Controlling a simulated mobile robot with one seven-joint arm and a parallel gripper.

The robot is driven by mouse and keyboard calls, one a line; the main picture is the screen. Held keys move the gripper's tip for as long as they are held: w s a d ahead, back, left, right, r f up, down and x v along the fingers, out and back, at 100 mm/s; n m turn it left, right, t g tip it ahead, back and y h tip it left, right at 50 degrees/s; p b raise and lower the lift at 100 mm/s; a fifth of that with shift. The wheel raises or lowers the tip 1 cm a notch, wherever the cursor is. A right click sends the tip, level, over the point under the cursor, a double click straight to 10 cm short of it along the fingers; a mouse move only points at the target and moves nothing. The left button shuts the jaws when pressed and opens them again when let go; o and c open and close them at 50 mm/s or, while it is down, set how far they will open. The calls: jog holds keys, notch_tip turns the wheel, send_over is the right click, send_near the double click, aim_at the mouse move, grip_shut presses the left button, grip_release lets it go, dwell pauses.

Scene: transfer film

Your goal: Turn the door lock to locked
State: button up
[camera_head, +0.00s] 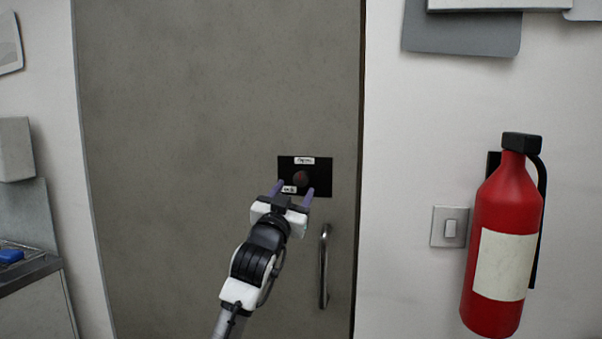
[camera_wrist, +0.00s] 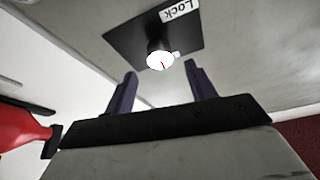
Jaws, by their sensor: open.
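White labels show at the plate's top and lower left. In the wrist view the plate (camera_wrist: 195,35) has a label reading "Lock", and the knob (camera_wrist: 160,58) shows a white face with a red mark and a small pale tab at its right. My gripper (camera_head: 292,188) is open just in front of the plate. In the wrist view its two purple fingers (camera_wrist: 160,80) stand apart, short of the knob, with nothing between them.
A metal door handle (camera_head: 324,266) is below and right of the lock. A light switch (camera_head: 450,227) and a red fire extinguisher (camera_head: 503,205) are on the wall to the right. A counter (camera_head: 35,290) is at the lower left.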

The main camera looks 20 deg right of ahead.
aim_at(300, 179)
jog(key=p+x, duration=0.1)
jog(key=x, duration=0.4)
jog(key=shift+w+d+r, duration=0.2)
jog(key=shift+w+d, duration=0.05)
jog(key=shift+w, duration=0.05)
jog(key=shift+c, duration=0.5)
jog(key=c, duration=0.9)
